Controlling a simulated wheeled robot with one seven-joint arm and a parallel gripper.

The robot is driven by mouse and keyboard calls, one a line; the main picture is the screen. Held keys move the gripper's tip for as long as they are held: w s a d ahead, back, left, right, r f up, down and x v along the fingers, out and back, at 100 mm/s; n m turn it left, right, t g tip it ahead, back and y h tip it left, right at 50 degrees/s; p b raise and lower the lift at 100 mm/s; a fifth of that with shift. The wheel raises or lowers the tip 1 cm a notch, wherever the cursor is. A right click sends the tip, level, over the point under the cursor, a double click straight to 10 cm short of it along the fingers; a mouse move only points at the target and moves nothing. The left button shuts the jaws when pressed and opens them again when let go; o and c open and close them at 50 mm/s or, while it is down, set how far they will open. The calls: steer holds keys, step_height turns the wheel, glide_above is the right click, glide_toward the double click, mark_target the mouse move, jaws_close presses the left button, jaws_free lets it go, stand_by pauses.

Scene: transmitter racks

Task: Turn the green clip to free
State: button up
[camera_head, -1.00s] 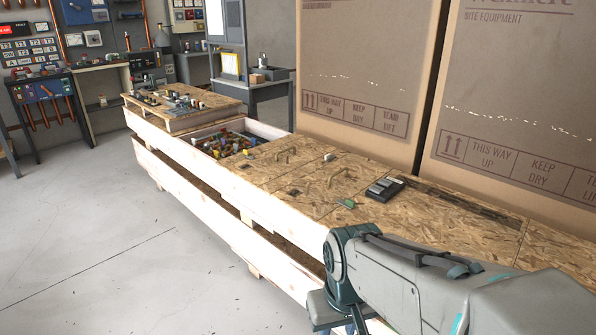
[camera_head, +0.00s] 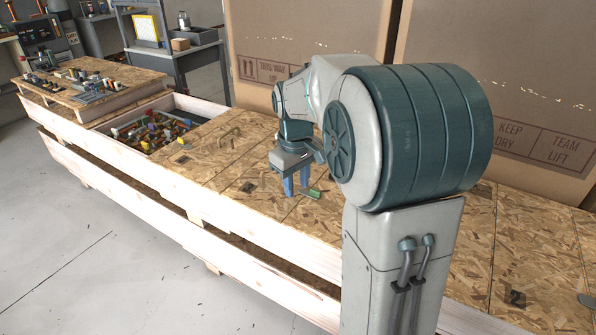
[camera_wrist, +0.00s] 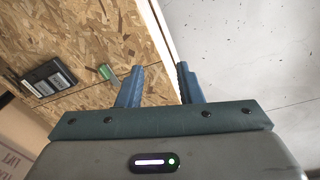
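The green clip (camera_head: 313,193) is a small green piece on the chipboard top of the long crate. It also shows in the wrist view (camera_wrist: 107,72), left of the left finger and apart from it. My gripper (camera_head: 297,189) points down over the board just left of the clip in the head view. In the wrist view my gripper (camera_wrist: 160,68) has its two blue fingers apart with nothing between them. The clip is too small to tell which way it is turned.
A dark device with grey panels (camera_wrist: 48,80) lies on the board beyond the clip; my arm hides it in the head view. An open bin of coloured parts (camera_head: 155,132) is farther left. Large cardboard boxes (camera_head: 265,45) stand behind the board. The floor (camera_head: 90,250) in front is clear.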

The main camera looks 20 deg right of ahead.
steer(key=w+d+f+n+p, duration=0.1)
steer(key=w+d+n, duration=0.1)
steer(key=w+d, duration=0.6)
steer(key=n, duration=0.1)
glide_above(315, 190)
step_height(315, 190, down, 3)
steer(key=shift+g, duration=0.3)
step_height(315, 190, down, 13)
steer(key=shift+f+b, duration=0.15)
steer(key=shift+b, duration=0.95)
jaws_close()
